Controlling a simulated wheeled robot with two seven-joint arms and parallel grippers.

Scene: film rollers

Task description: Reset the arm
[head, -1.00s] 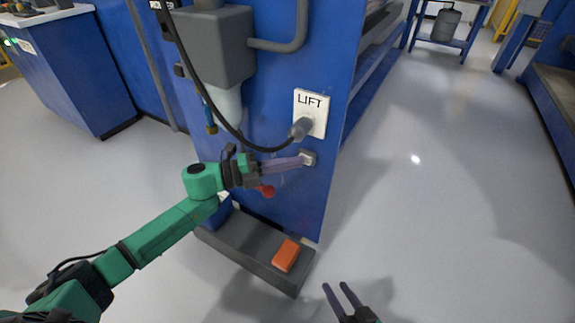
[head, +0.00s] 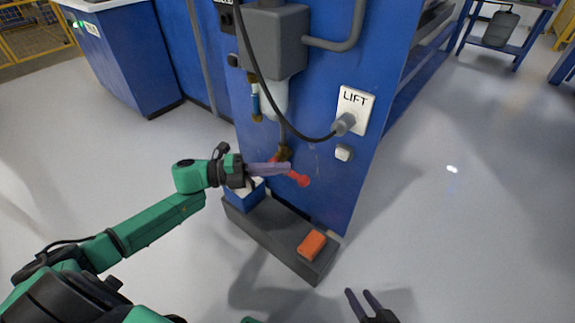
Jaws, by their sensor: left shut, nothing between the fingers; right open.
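My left arm is green with black joints and comes in from the left. Its gripper (head: 284,169) is shut and empty, in front of the blue machine panel (head: 350,180). Its purple-grey fingers overlap a red handle (head: 298,179) in the picture; I cannot tell whether they touch it. The gripper is apart from the small grey-white button (head: 343,153) to its right. My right gripper (head: 361,295) is open and empty at the bottom edge, over the floor, with its two dark fingers spread.
A white LIFT socket (head: 355,107) holds a black cable's plug. A grey box (head: 272,42) sits above. A dark plinth (head: 275,240) at the machine's foot carries an orange block (head: 311,245) and a blue box (head: 246,194). The floor to the right is clear.

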